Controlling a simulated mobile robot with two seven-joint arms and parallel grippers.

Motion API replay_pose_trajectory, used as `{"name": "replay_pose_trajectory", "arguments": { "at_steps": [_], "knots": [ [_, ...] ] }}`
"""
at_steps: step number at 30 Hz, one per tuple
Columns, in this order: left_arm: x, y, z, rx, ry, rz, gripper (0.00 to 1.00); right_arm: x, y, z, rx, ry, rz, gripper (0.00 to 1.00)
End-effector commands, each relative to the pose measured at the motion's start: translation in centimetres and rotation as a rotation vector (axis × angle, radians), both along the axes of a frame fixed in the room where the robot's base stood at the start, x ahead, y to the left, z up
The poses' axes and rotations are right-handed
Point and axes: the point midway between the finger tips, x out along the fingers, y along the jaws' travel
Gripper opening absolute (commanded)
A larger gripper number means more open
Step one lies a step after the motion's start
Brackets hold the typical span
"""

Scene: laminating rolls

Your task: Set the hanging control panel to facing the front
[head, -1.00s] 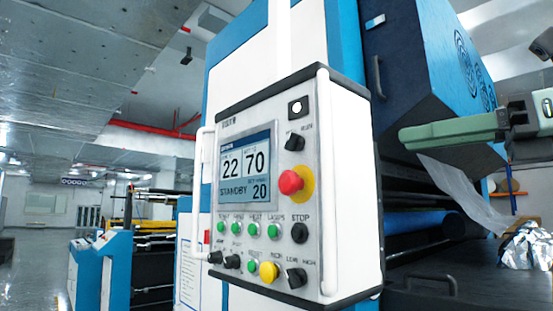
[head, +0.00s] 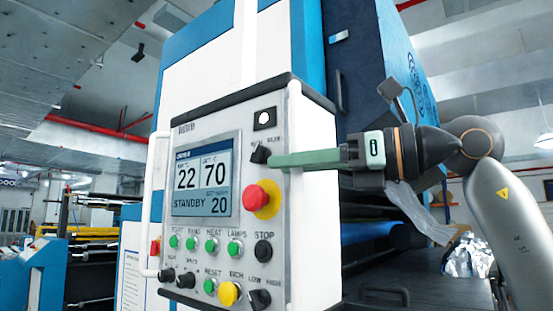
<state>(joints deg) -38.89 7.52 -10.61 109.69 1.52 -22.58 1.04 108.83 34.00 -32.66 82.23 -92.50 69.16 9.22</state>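The hanging control panel (head: 185,140) is a white box with dark top and bottom edges, hanging from a white post (head: 253,40). Its face is turned toward the picture's left, and its right side also shows. White upright handles run along its left edge (head: 152,205) and its right edge (head: 294,230). My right gripper (head: 275,160) comes in from the right. Its green finger crosses in front of the right handle, with the tip near the upper black knob. Contact is unclear, and I cannot tell whether the fingers are apart. My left gripper is not in view.
The panel face carries a screen (head: 202,180), a red emergency button (head: 255,198) and several knobs and buttons close to my right fingertip. The blue and white machine (head: 300,45) stands behind. Crumpled foil (head: 468,258) lies at right.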

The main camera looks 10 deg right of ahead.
Motion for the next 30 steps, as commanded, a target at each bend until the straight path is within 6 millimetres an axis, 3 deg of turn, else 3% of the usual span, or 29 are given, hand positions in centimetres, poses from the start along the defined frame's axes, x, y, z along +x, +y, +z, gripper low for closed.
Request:
{"name": "replay_pose_trajectory", "arguments": {
  "at_steps": [6, 17, 26, 30],
  "knots": [
    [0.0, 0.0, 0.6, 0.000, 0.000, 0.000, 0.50, 1.6, 1.8, 0.0, -0.001, 0.001, 0.001, 0.35],
    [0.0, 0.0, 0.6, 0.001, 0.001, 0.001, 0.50, 1.8, 2.1, 0.0, -0.001, -0.001, 0.000, 0.34],
    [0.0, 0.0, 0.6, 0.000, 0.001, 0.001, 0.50, 1.8, 2.1, 0.0, -0.001, -0.001, 0.000, 0.00],
    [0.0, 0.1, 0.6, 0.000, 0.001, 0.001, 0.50, 1.8, 2.1, 0.0, -0.001, -0.001, 0.000, 0.00]
  ]
}}
